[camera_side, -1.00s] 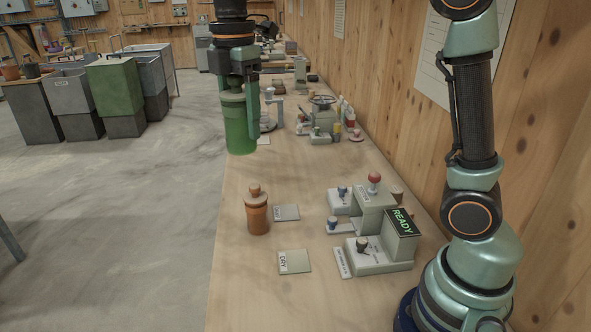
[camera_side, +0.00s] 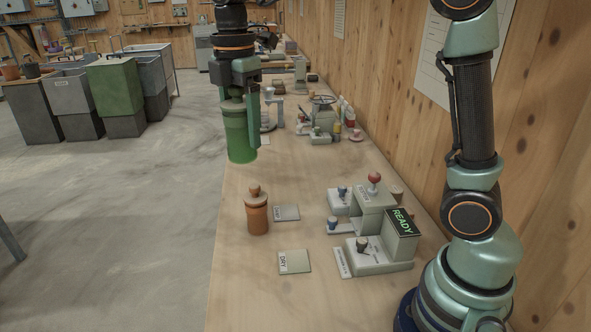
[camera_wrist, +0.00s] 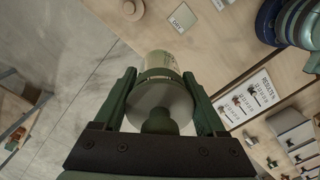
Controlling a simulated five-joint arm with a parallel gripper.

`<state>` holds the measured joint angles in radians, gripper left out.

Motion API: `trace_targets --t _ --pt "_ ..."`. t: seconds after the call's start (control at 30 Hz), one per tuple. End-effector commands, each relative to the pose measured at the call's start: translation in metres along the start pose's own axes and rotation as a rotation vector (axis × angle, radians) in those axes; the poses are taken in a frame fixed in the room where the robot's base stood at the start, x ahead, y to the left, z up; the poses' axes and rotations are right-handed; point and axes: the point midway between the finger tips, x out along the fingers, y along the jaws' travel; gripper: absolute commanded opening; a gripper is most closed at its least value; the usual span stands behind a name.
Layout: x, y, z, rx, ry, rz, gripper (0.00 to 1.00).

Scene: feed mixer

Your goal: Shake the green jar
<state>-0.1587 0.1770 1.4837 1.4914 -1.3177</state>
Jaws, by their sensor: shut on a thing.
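The green jar (camera_side: 240,143) has a paler green lid and hangs in the air near the bench's left edge in the side view. My gripper (camera_side: 243,118) is shut on it from above, with a finger on either side.
An orange jar (camera_side: 257,216) with a knobbed lid stands on the bench nearer the camera. Beside it lie a pale card (camera_side: 286,212) and a card marked DRY (camera_side: 295,262). A grey control unit (camera_side: 376,207) with levers and a READY display (camera_side: 402,222) stands right. Bare bench lies in front.

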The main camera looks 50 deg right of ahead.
Motion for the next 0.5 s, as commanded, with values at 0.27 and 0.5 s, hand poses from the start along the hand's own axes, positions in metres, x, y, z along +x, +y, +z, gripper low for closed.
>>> trace_targets --t 0.27,0.5 --pt "-0.028 0.000 0.000 0.000 0.001 0.002 0.05" --pt "-0.020 -0.001 0.000 0.000 0.000 -0.001 0.05"
